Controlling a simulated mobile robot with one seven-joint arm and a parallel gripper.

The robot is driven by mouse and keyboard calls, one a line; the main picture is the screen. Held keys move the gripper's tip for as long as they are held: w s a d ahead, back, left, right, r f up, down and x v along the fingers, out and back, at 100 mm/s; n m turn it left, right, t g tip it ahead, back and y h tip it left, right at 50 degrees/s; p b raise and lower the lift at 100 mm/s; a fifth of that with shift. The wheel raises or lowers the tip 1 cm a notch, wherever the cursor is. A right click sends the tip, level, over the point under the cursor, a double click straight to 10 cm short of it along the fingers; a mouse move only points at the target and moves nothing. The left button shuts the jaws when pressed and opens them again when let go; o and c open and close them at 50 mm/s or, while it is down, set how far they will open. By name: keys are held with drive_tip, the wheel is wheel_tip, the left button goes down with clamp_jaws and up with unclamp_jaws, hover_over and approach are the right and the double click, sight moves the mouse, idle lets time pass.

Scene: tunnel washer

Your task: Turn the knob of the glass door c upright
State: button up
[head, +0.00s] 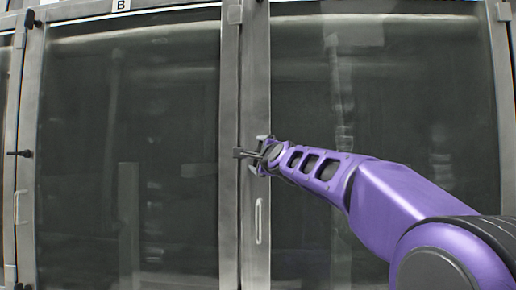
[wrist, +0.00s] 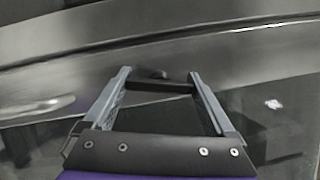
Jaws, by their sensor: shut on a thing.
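The glass door on the right (head: 385,120) has a grey metal frame; no letter shows on it. Its dark knob (head: 240,153) is at the left frame, at mid-height, and looks roughly horizontal. My gripper (head: 262,156) is at this knob, and the purple arm reaches in from the lower right. In the wrist view the knob (wrist: 160,87) is a dark bar spanning between the two grey fingers of my gripper (wrist: 160,78), near their tips. The fingers partly hide the knob in the head view.
The glass door marked B (head: 130,150) stands to the left, shut. A pale pull handle (head: 258,221) is just below my gripper. Another dark knob (head: 20,153) and pull handle (head: 21,207) are at the far left. My arm covers the right door's lower right.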

drive_tip(key=shift+r+n+g+p, duration=0.25)
drive_tip(key=shift+n+g+p, duration=0.15)
drive_tip(key=shift+n+p, duration=0.85)
drive_tip(key=shift+f+n, duration=0.15)
drive_tip(key=shift+n, duration=0.1)
drive_tip(key=o, duration=1.1)
drive_tip(key=shift+c, duration=0.2)
drive_tip(key=shift+f, duration=0.1)
